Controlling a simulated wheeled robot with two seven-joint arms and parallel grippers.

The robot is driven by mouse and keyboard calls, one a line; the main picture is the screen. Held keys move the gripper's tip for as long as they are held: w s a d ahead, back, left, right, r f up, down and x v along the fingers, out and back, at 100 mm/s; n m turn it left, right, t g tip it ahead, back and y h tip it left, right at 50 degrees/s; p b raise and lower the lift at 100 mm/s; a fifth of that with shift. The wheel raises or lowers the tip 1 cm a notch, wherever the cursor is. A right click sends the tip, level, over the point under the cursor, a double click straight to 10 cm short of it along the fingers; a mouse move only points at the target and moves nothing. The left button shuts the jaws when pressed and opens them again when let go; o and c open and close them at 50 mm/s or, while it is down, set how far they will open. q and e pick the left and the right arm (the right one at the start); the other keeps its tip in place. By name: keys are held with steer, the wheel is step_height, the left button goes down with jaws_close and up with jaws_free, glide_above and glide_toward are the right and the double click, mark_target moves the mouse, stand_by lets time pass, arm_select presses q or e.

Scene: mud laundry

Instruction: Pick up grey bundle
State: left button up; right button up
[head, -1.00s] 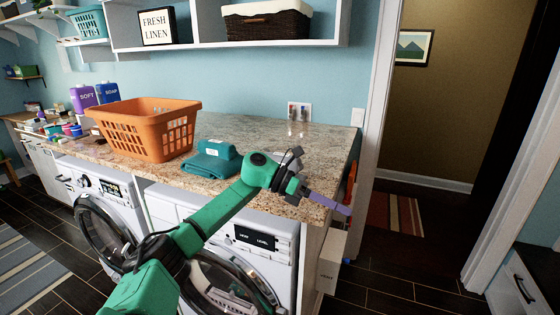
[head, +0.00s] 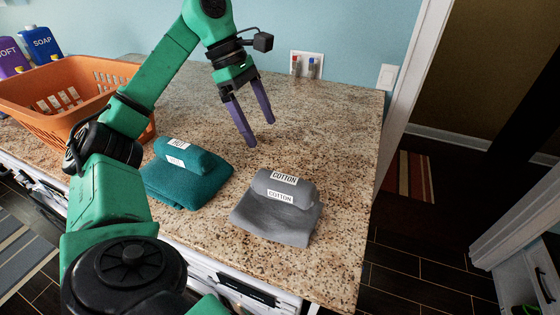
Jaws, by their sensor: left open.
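The grey bundle (head: 270,222) is a folded grey cloth with a rolled part on top and white COTTON labels. It lies on the granite counter (head: 335,215), close to its front edge. My left gripper (head: 258,139) has two purple fingers that point down, apart and empty. It hangs above the counter, up and slightly left of the grey bundle in the head view, not touching it. My right gripper is not in view.
A teal bundle (head: 185,182) labelled HOT lies just left of the grey one. An orange basket (head: 60,105) stands further left, partly behind my left arm. The wall with an outlet box (head: 306,65) bounds the counter's back. The counter's right part is clear.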

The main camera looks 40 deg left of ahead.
mark_target(282, 177)
arm_select(q)
steer(key=d+f+b, duration=0.1)
steer(key=s+d+f+b, duration=0.1)
steer(key=f, duration=0.1)
steer(key=d+f+b, duration=0.1)
steer(key=shift+s+d+f+b, duration=0.25)
steer(key=shift+d+b, duration=0.05)
steer(key=shift+d, duration=0.1)
steer(key=shift+d+f+b, duration=0.3)
steer(key=shift+d+f, duration=0.7)
steer(key=shift+d, duration=0.05)
steer(key=shift+w+a+f, duration=0.1)
steer(key=shift+w+f, duration=0.2)
steer(key=shift+f, duration=0.3)
steer(key=shift+w+a+f, duration=0.1)
steer(key=shift+w+f, duration=0.15)
steer(key=shift+f, duration=0.35)
steer(key=d+f, duration=0.2)
steer(key=f, duration=0.1)
steer(key=shift+s, duration=0.1)
steer(key=shift+d, duration=0.1)
steer(key=shift+a+f+b, duration=0.15)
steer(key=shift+a+b, duration=0.05)
steer(key=shift+b, duration=0.1)
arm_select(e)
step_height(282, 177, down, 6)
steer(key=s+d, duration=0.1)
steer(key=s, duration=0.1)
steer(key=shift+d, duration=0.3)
